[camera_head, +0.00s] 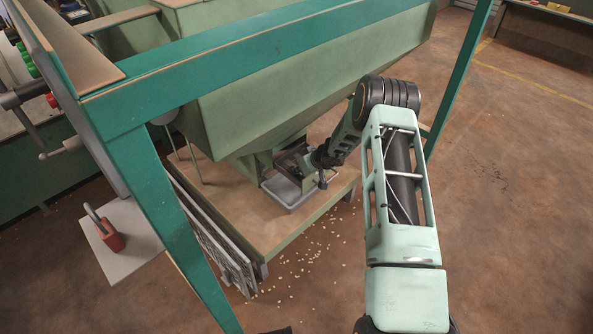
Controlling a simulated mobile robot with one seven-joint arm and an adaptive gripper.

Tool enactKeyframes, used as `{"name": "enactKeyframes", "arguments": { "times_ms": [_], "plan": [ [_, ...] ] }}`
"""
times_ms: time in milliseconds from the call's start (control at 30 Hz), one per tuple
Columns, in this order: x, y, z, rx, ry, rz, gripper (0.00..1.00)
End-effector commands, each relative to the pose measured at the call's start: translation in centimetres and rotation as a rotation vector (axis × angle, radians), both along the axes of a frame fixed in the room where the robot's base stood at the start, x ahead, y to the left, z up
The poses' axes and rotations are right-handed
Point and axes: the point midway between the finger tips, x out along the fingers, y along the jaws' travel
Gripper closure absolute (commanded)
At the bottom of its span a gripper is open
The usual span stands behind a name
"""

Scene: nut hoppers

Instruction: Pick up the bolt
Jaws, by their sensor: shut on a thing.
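My arm reaches down and left to the outlet under the green hopper (300,85). My gripper (303,166) is at that outlet, just above the grey tray (292,198). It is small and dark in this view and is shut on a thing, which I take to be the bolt. The bolt itself cannot be made out, as the gripper and the outlet's shadow hide it.
A teal frame bar (250,57) and post (182,220) stand between the camera and the hopper. The tray rests on a wooden-topped stand (235,210). A red padlock (111,236) sits on a plate at left. Nuts (318,247) litter the floor. Open floor lies at right.

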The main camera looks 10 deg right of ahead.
Motion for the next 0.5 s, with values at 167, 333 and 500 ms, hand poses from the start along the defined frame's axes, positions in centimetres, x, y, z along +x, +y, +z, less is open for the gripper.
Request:
{"name": "enactKeyframes", "arguments": {
  "times_ms": [167, 333, 500],
  "plan": [
    [0.0, 0.0, 0.0, 0.000, -0.001, 0.000, 1.00],
    [0.0, 0.0, 0.4, 0.000, -0.001, 0.001, 1.00],
    [0.1, 0.0, 2.1, -0.001, -0.004, 0.002, 1.00]
  ]
}}
